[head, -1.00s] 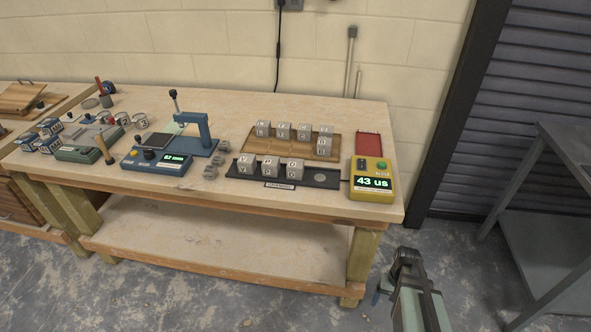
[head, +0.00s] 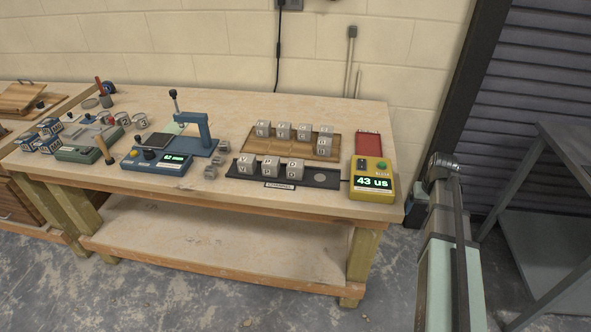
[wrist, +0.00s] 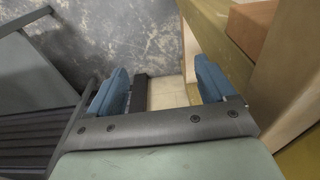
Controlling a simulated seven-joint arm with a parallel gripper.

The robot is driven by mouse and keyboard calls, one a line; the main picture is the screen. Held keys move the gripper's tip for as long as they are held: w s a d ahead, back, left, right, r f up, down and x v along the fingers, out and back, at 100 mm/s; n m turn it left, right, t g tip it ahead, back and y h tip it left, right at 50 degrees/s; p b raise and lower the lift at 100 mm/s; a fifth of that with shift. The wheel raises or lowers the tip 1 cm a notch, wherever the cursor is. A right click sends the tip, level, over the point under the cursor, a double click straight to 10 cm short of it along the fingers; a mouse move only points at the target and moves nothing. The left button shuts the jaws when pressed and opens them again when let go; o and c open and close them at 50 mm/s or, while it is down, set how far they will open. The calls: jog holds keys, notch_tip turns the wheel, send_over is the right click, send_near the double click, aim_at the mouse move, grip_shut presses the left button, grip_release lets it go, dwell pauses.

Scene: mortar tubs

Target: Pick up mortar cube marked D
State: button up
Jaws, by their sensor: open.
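Several grey mortar cubes stand on the bench in the head view. Some, such as the back-row cube (head: 283,131), sit on a wooden board (head: 262,146). A row of 3, including the rightmost cube (head: 295,170), sits on a black tray (head: 326,181) in front. Their marks are too small to read, so I cannot tell which is D. My gripper (wrist: 161,85) is open and empty in the wrist view, with blue fingers apart over floor and bench edge. In the head view it is off the bench's right end, mostly hidden behind my arm.
A yellow meter (head: 372,193) reading 43 us stands at the bench's right end, beside a red pad (head: 368,145). A blue press (head: 205,135) and a blue scale (head: 155,170) stand left of the tray. A grey metal table (head: 560,190) stands at right.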

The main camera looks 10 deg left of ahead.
jog(key=w+r+n+t, duration=0.1)
jog(key=w+r, duration=0.2)
jog(key=r, duration=0.4)
jog(key=w+r+t, duration=0.1)
jog(key=w+r, duration=0.1)
jog(key=r, duration=0.6)
notch_tip(320, 180, up, 8)
jog(key=n+g+y, duration=0.3)
jog(key=n+y, duration=0.1)
jog(key=n, duration=1.3)
send_over(296, 163)
jog(key=d, duration=0.5)
jog(key=x, duration=1.3)
jog(key=shift+s+a, duration=0.15)
jog(key=shift+a, duration=0.1)
jog(key=shift+c, duration=0.3)
jog(key=c, duration=1.2)
